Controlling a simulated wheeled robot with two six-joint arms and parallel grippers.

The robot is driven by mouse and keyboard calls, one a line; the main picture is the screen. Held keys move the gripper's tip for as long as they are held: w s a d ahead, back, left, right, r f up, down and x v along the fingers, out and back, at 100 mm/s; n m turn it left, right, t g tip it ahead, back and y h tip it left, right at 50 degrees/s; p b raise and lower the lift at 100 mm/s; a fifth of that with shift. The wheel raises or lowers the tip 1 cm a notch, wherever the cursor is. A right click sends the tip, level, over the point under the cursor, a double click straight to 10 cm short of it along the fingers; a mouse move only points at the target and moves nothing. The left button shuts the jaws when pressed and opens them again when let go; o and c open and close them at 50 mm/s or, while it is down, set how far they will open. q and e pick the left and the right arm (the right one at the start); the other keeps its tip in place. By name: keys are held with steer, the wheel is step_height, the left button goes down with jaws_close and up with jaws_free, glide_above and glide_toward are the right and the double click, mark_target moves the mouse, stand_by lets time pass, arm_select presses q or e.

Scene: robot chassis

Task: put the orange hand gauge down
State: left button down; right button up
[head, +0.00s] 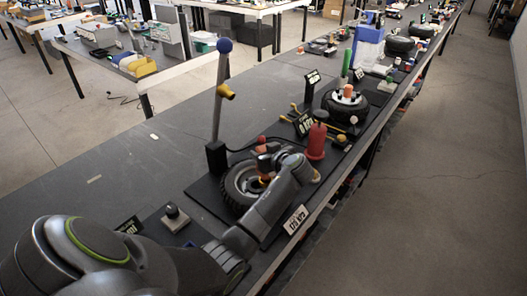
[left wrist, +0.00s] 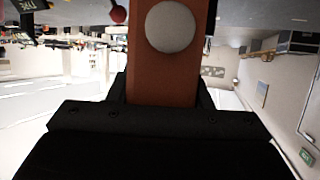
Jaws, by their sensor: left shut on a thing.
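The orange hand gauge (left wrist: 165,75) fills the upper middle of the left wrist view, as an orange-brown block with a pale grey round face. My left gripper (left wrist: 165,103) is shut on it, with the black jaws on either side of the block. In the head view my left arm reaches in from the lower left and ends over the near tire (head: 236,188). My left gripper (head: 268,166) is above that tire, and the arm hides part of it. The gauge is hard to make out there. My right gripper is not in view.
A red cylinder (head: 316,142) stands just right of the arm's end. The dark table (head: 120,165) is mostly clear to the left.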

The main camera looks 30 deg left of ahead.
arm_select(q)
steer(key=c, duration=0.7)
jaws_free()
steer(key=shift+d, duration=0.15)
steer(key=shift+b+v, duration=1.55)
steer(key=shift+v, duration=4.35)
steer(key=shift+s, duration=0.1)
